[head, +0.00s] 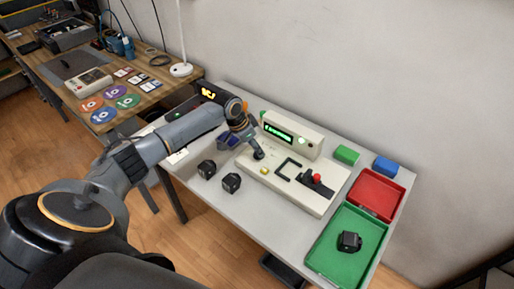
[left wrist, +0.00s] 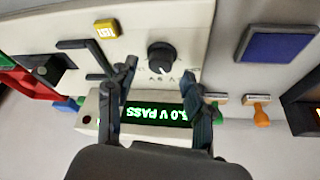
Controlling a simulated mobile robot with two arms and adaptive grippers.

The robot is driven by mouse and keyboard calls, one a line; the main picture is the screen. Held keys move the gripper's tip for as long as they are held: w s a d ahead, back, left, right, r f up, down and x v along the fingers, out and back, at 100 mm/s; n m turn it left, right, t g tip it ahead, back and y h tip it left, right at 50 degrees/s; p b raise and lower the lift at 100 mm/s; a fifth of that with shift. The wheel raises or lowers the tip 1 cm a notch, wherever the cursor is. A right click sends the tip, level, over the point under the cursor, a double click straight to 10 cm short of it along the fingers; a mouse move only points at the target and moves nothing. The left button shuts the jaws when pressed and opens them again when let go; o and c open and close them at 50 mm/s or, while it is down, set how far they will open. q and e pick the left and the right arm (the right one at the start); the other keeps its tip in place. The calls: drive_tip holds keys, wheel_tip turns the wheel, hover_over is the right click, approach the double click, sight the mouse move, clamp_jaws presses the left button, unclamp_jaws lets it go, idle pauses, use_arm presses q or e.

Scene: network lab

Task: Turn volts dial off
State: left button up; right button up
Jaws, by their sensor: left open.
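The volts dial is a round black knob (left wrist: 161,57) with small marks beside it on the cream test panel (left wrist: 190,20). In the head view the dial (head: 258,154) is small, close to my left gripper (head: 247,139). In the left wrist view my left gripper (left wrist: 160,74) is open, with nothing between its fingers. The dial appears between and just beyond the fingertips; contact cannot be told. The green display (left wrist: 157,113) shows upside down between the fingers and reads "5.0 V PASS". My right gripper is in neither view.
A yellow TEST button (left wrist: 106,28) and a red-topped black fixture (head: 317,179) are on the panel. Two black blocks (head: 206,167) (head: 231,182) lie in front. A red tray (head: 398,188) and a green tray (head: 322,257) holding another black block (head: 348,240) stand right.

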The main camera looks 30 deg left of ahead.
use_arm(q)
drive_tip(key=shift+x, duration=1.2)
clamp_jaws()
drive_tip(key=shift+r, duration=0.1)
